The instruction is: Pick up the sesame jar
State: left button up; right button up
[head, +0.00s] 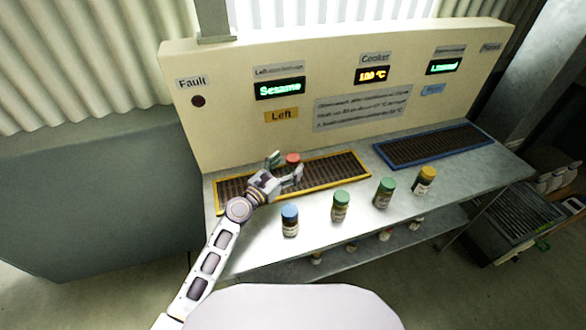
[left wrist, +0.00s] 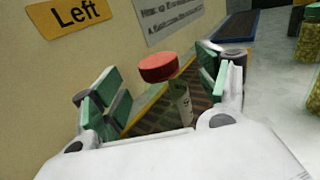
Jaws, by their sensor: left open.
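A jar with a red lid (head: 292,158) stands on the left, yellow-framed grate. It also shows in the left wrist view (left wrist: 158,68), with its body partly hidden behind my gripper's palm. My left gripper (head: 286,166) is open, its green-padded fingers on either side of the red-lidded jar with gaps visible. Other jars stand in a row on the metal table: one with a blue lid (head: 290,221), two with green lids (head: 340,207) (head: 384,193), and one with a yellow lid (head: 425,181). Their labels are too small to read, so I cannot tell which jar is the sesame one.
The yellow-framed grate (head: 341,178) and a blue-framed grate (head: 436,146) lie along the upright panel. The panel has a "Sesame" display (head: 280,88) above a "Left" sign (head: 282,115). More jars stand on the lower shelf (head: 344,259). The table between grates and jar row is mostly clear.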

aim_at(293, 157)
pick_arm(q)
jog(key=shift+x, duration=1.7)
pick_arm(e)
jog(key=shift+d, duration=0.15)
pick_arm(q)
jog(key=c, duration=1.4)
pick_arm(e)
jog(key=shift+w, duration=0.1)
pick_arm(q)
jog(key=shift+r, duration=0.15)
jog(key=shift+r+p, duration=0.85)
jog(key=shift+r, duration=0.45)
notch_tip(293, 157, up, 6)
jog(key=p, duration=0.2)
jog(key=shift+p, duration=0.3)
jog(key=shift+r, duration=0.6)
pick_arm(e)
jog(key=s+a+r, duration=0.2)
jog(key=a+r, duration=0.2)
jog(key=a, duration=0.1)
jog(key=shift+s+r+y, duration=0.15)
jog(key=shift+r+y, duration=0.05)
jog(key=shift+y, duration=0.2)
jog(key=shift+w+d, duration=0.15)
jog(key=shift+w, duration=0.05)
